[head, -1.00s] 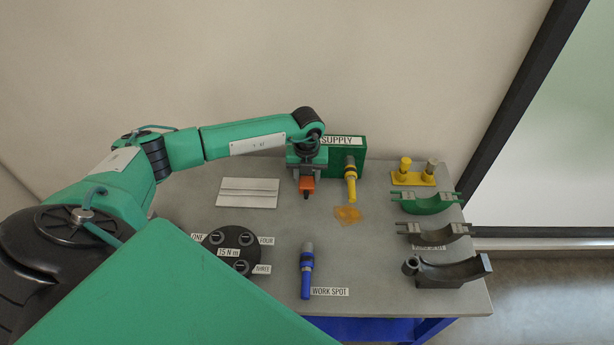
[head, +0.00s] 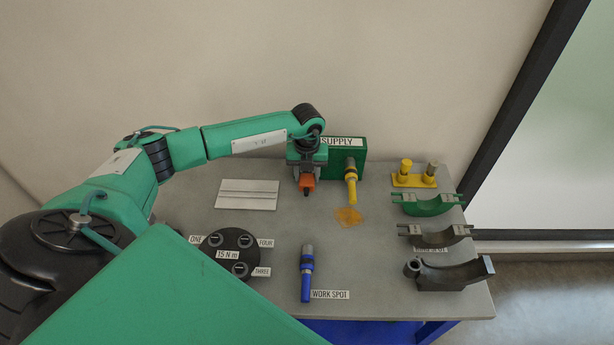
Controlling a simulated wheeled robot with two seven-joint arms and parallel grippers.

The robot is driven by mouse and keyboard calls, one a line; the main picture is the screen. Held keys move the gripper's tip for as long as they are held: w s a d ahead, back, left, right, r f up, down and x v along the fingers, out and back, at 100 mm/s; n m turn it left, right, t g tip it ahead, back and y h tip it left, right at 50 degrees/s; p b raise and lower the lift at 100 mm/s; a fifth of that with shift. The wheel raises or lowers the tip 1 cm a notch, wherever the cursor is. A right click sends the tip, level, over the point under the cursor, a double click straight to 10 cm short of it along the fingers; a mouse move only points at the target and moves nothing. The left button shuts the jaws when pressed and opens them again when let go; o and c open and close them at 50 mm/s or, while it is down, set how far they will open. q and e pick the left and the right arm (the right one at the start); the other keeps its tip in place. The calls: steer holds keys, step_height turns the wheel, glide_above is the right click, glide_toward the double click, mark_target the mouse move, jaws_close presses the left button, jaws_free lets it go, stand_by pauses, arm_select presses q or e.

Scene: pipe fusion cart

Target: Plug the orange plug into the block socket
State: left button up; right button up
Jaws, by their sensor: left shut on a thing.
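The orange plug (head: 307,183) is held in my left gripper (head: 307,175), in front of the left part of the green supply block (head: 347,157). My gripper is shut on the plug and its arm reaches in from the left. The gripper covers the left part of the block face, so I cannot see a socket there or tell whether the plug touches it. A yellow plug (head: 351,185) sits at the right part of the block's front. My right gripper is not in view.
A blue plug (head: 307,280) lies by the WORK SPOT label (head: 330,294). A black disc (head: 231,243), a light plate (head: 247,195), an orange patch (head: 348,216), a yellow stand (head: 413,180) and several curved clamps (head: 448,273) are on the grey table (head: 390,303).

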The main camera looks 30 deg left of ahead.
arm_select(q)
steer(key=shift+w+a+b, duration=0.35)
steer(key=shift+w+b, duration=0.1)
steer(key=shift+w, duration=0.15)
steer(key=shift+w+a+b, duration=0.3)
steer(key=shift+w+b, duration=0.1)
steer(key=shift+w, duration=0.15)
steer(key=o, duration=1.1)
steer(key=shift+r, duration=0.15)
steer(key=shift+r, duration=0.35)
step_height(320, 180, up, 13)
steer(key=b, duration=0.4)
steer(key=shift+s+f, duration=0.1)
steer(key=shift+f, duration=0.05)
